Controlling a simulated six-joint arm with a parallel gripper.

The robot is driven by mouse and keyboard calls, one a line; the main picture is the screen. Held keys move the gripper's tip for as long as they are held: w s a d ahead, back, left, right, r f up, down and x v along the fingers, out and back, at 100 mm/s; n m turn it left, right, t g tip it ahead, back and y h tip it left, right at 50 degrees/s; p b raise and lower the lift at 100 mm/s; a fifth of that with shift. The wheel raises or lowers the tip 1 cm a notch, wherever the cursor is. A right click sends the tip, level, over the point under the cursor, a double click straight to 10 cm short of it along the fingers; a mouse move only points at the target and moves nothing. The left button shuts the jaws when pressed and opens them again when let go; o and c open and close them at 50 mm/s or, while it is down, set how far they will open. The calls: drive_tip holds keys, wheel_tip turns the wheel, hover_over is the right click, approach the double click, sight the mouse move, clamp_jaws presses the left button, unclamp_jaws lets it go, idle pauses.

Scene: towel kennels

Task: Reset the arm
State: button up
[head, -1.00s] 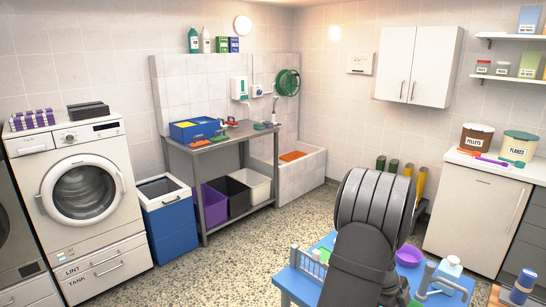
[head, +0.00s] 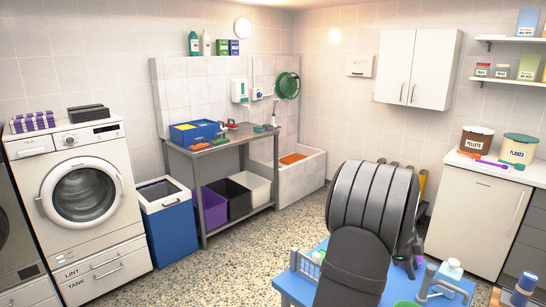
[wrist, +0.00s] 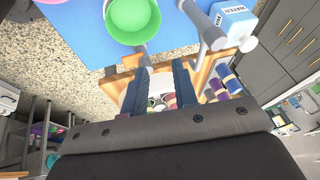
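My gripper (wrist: 160,80) shows in the wrist view with its two fingers apart and nothing held between them. It points toward a wooden tray or crate (wrist: 112,84) beyond the blue table's edge. In the head view my own arm covers much of the blue table (head: 296,287) at the lower right, and the fingers cannot be made out clearly.
Open speckled floor (head: 235,255) lies left of the table.

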drive_tip(key=w+d+r+n+t, duration=0.25)
drive_tip(key=w+r+n, duration=0.25)
drive_tip(key=w+r, duration=0.6)
wheel_tip(320, 180, down, 21)
drive_tip(key=s, duration=0.1)
drive_tip(key=shift+s+a, duration=0.15)
drive_tip(key=shift+a, duration=0.05)
drive_tip(key=o, duration=1.4)
drive_tip(key=shift+r, duration=0.1)
drive_tip(key=shift+o, duration=1.1)
drive_tip(key=s+d+r+n+g+y, duration=0.1)
drive_tip(key=s+d+r+n+y, duration=0.1)
drive_tip(key=s+d+r+n, duration=0.2)
drive_tip(key=s+r+n, duration=0.1)
drive_tip(key=s+r, duration=0.2)
drive_tip(key=s, duration=0.3)
drive_tip(key=shift+s+d+r+g, duration=0.35)
drive_tip(key=shift+s+d+r, duration=0.05)
drive_tip(key=s+r+n+y, duration=0.3)
drive_tip(key=s+r+n, duration=0.3)
drive_tip(key=s+r, duration=0.25)
wheel_tip(320, 180, down, 11)
drive_tip(key=shift+s+d, duration=0.15)
drive_tip(key=shift+s, duration=0.3)
drive_tip(key=shift+r, duration=0.2)
